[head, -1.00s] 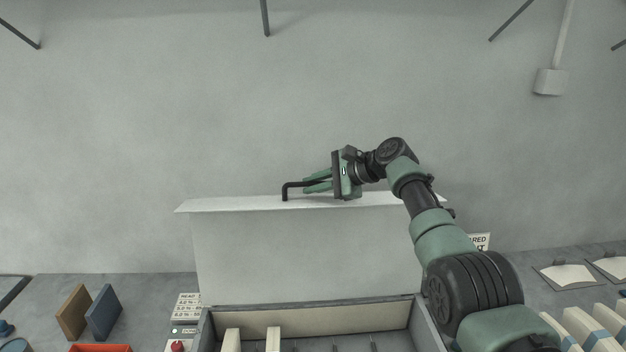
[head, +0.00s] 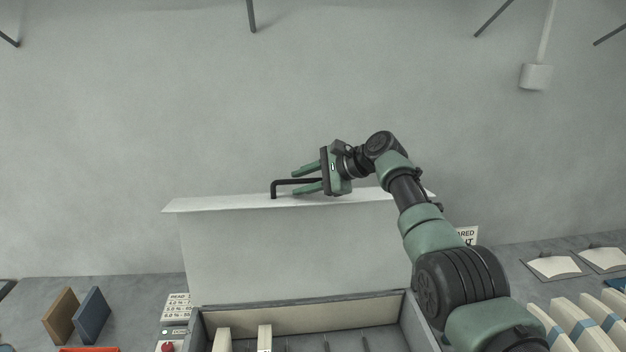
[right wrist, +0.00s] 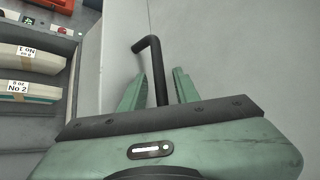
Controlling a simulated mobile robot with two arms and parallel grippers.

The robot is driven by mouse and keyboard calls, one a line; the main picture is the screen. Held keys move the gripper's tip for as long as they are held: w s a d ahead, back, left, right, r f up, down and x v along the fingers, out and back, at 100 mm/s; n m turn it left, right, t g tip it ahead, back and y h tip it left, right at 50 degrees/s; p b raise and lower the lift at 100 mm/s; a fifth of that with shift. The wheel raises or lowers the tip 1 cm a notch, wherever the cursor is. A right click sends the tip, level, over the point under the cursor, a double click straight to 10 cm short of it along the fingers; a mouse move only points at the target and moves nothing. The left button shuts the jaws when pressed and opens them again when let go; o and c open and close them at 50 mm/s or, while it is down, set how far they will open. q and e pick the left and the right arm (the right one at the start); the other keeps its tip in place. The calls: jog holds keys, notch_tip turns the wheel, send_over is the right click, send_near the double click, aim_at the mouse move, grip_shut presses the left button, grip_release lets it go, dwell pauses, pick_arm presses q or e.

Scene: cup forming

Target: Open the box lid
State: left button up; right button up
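The box lid (head: 295,245) stands upright at the back of the box (head: 335,318), which is open. A black bar handle (head: 274,190) sits on the lid's top edge. My right gripper (head: 298,180) is open at the handle, with one finger on either side of the bar. In the right wrist view the handle (right wrist: 155,65) runs between the two spread green fingers (right wrist: 155,88), with gaps at both sides. My left gripper is not in view.
Inside the box are cream pieces (head: 222,340) and dark dividers. Blue and tan boards (head: 92,314) stand at left, near a label card (head: 177,306). Several cream pieces with blue bands (head: 575,328) lie at right. A bare grey wall (head: 150,120) is behind.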

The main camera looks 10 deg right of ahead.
jog(key=shift+s+d+f+b, duration=0.1)
jog(key=shift+s+d+b, duration=0.05)
jog(key=shift+d+b, duration=0.25)
jog(key=b+v, duration=0.3)
jog(key=v, duration=0.3)
jog(key=shift+d, duration=0.1)
jog(key=shift+s+r, duration=0.15)
jog(key=shift+r, duration=0.25)
jog(key=shift+d, duration=0.15)
